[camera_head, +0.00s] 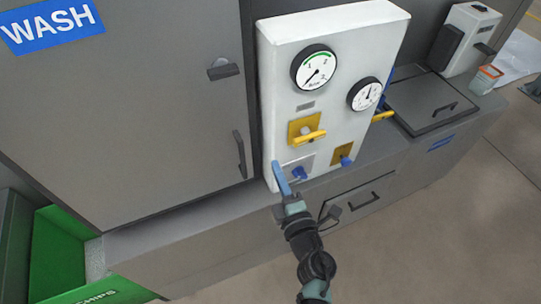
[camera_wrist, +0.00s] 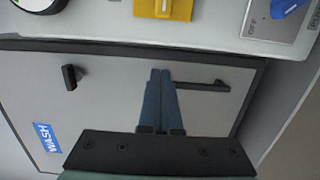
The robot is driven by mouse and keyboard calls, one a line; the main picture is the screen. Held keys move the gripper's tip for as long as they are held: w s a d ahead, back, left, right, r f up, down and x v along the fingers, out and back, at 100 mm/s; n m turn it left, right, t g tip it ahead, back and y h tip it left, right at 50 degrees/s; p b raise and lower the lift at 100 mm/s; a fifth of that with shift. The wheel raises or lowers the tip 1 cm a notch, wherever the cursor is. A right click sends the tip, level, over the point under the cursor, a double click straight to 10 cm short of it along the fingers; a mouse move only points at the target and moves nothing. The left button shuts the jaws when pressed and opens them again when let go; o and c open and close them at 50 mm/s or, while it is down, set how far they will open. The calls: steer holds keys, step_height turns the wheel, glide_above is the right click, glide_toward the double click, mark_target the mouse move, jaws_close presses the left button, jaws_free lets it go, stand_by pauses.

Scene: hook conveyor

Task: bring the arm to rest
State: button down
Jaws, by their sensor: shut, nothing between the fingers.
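My gripper (camera_head: 281,178) is at the end of my arm, close to the lower left edge of the white control panel (camera_head: 333,60) in the head view. Its blue fingers (camera_wrist: 159,98) are together with nothing between them, and they also show in the wrist view in front of the grey cabinet door. The fingers overlap the panel's edge in the head view; I cannot tell whether they touch it. My arm reaches up from the bottom of the head view.
The panel carries gauges (camera_head: 314,67), yellow handles (camera_head: 308,137) and blue knobs (camera_head: 299,173). Left stands the grey WASH cabinet (camera_head: 130,110) with a door handle (camera_head: 239,154). A green bin (camera_head: 62,250) is at lower left. The floor (camera_head: 440,235) at lower right is clear.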

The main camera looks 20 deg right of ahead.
steer(key=w+r+m+t+h+b, duration=0.1)
steer(key=w+r+m+t+h, duration=0.3)
steer(key=r, duration=1.1)
steer(key=s+r+m+t+h+b, duration=0.15)
steer(key=r+m, duration=0.35)
steer(key=r, duration=1.1)
steer(key=s+a+r+m+t+y, duration=0.1)
steer(key=s+a+r, duration=0.3)
steer(key=r, duration=0.4)
steer(key=s+a+r+m+t+y, duration=0.1)
steer(key=s+a+r+m+y, duration=0.2)
steer(key=a+r, duration=0.4)
steer(key=s+a+r+m+t+y+b, duration=0.1)
steer(key=s+a+r+m, duration=0.3)
steer(key=r, duration=0.5)
steer(key=shift+s+a+t+y, duration=0.45)
steer(key=shift+s+a+y, duration=0.45)
steer(key=shift+s, duration=0.1)
